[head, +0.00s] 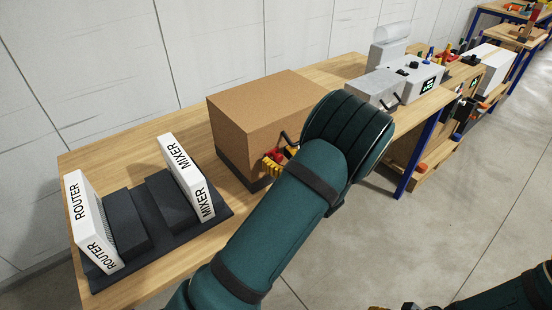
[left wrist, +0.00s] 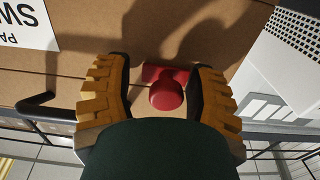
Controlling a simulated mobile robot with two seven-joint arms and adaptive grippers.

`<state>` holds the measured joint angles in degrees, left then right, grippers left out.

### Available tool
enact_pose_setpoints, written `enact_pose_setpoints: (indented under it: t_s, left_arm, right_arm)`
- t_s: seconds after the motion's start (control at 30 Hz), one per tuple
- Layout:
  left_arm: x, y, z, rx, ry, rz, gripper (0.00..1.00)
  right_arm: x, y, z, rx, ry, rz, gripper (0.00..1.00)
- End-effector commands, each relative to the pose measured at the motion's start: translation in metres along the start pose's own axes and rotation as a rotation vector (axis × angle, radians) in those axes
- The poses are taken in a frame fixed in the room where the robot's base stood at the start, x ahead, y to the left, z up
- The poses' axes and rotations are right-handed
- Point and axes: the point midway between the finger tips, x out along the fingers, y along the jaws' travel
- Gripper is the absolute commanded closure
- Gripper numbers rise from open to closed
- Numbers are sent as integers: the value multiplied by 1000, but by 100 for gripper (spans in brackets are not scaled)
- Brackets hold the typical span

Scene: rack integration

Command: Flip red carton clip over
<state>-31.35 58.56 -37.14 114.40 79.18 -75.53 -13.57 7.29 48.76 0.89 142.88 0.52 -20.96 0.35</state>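The brown carton (head: 262,108) stands on the wooden table. The red carton clip (left wrist: 168,90) is on the carton's cardboard face in the left wrist view, with a round red knob toward the camera. My left gripper (left wrist: 158,72) is open, with one yellow finger on each side of the clip. A gap shows on both sides, so it is not shut on the clip. In the head view, the left gripper (head: 272,163) is at the carton's near side, partly hidden by my arm. Only a sliver of my right gripper (head: 390,308) shows at the bottom edge.
A dark tray (head: 219,213) with white ROUTER (head: 84,208) and MIXER (head: 178,160) boxes stands left of the carton. Grey devices (head: 412,78) stand to the right. A black hook-like handle (left wrist: 36,108) is left of the gripper in the wrist view. Floor in front is clear.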

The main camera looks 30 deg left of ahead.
Motion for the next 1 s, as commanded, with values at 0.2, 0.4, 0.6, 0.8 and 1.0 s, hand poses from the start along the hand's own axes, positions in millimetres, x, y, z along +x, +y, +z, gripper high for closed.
enact_pose_setpoints:
  t_s: [0.2, 0.4, 0.6, 0.8, 1.0]
  left_arm:
    - [0, -1, 0, 2, 0, -3, 44]
    - [-9, -1, 1, 2, -1, -2, 44]
    - [-44, 0, 1, 2, -2, 2, 44]
    - [-85, 0, 0, 1, -1, 1, 44]
    - [-112, 0, 1, 2, -1, 0, 44]
  right_arm:
    - [0, 0, 0, 0, 0, 0, 53]
    - [0, 0, 0, 0, 0, 0, 53]
    - [0, 0, 0, 0, 0, 0, 53]
    - [0, 0, 0, 0, 0, 0, 53]
    - [0, 0, 0, 0, 0, 0, 53]
